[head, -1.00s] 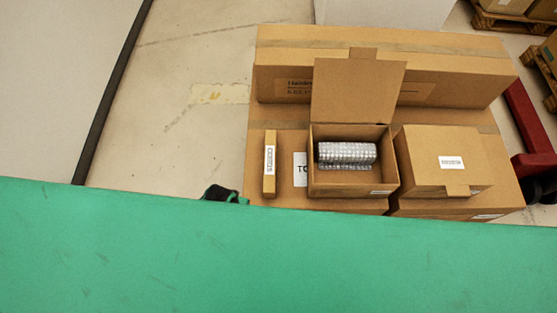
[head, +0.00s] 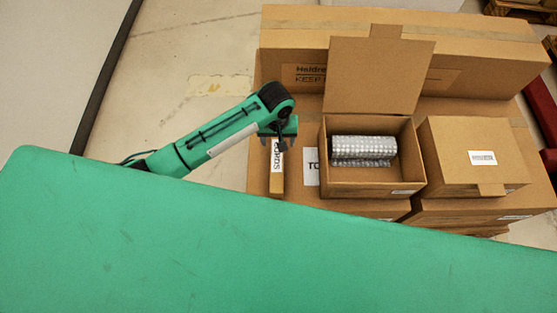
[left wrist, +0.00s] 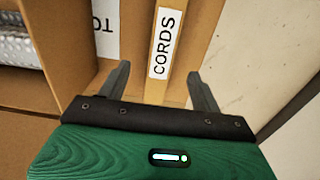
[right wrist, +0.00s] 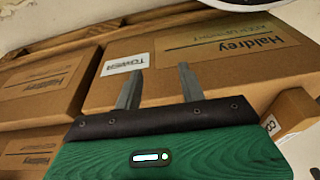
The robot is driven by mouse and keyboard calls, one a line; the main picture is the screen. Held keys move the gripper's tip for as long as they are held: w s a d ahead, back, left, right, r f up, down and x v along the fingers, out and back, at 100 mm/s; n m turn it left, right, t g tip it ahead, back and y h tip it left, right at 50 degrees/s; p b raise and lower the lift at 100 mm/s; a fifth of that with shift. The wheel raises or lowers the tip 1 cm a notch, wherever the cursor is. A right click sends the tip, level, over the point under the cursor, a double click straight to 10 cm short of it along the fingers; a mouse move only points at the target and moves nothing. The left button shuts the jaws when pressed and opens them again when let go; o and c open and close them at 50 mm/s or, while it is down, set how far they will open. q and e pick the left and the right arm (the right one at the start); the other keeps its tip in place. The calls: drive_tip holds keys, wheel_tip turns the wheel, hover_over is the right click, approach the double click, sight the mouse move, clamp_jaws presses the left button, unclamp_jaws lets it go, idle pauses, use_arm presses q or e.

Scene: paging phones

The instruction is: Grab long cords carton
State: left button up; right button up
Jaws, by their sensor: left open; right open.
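The long cords carton (head: 277,180) is a narrow brown box with a white CORDS label. It lies on a large brown carton, left of the open box in the head view. In the left wrist view, the cords carton (left wrist: 166,45) lies ahead, between the lines of the fingers. My left gripper (left wrist: 158,72) is open and empty; in the head view, its wrist hides the carton's far end. My right gripper (right wrist: 159,70) is open and empty, facing other brown cartons; it is not seen in the head view.
An open box (head: 345,187) with a silvery wrapped roll (head: 362,150) stands right of the cords carton. A closed box (head: 455,160) is farther right. A long carton (head: 475,45) stands behind. Bare floor (head: 195,60) is at the left.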

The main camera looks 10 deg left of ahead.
sight(277, 156)
use_arm(q)
drive_tip(key=shift+w, duration=0.15)
drive_tip(key=shift+f, duration=0.2)
wheel_tip(277, 156, down, 7)
drive_tip(key=shift+f+b, duration=0.1)
drive_tip(key=shift+b, duration=0.7)
drive_tip(key=f, duration=0.3)
drive_tip(key=f+b, duration=0.1)
drive_tip(key=shift+s+a+f, duration=0.1)
drive_tip(key=shift+s+f, duration=0.25)
drive_tip(key=shift+s, duration=0.05)
drive_tip(key=shift+f, duration=0.55)
drive_tip(key=c, duration=1.2)
drive_tip(key=shift+c, duration=0.5)
use_arm(e)
drive_tip(key=shift+t, duration=0.4)
drive_tip(key=r, duration=0.6)
drive_tip(key=shift+w, duration=0.3)
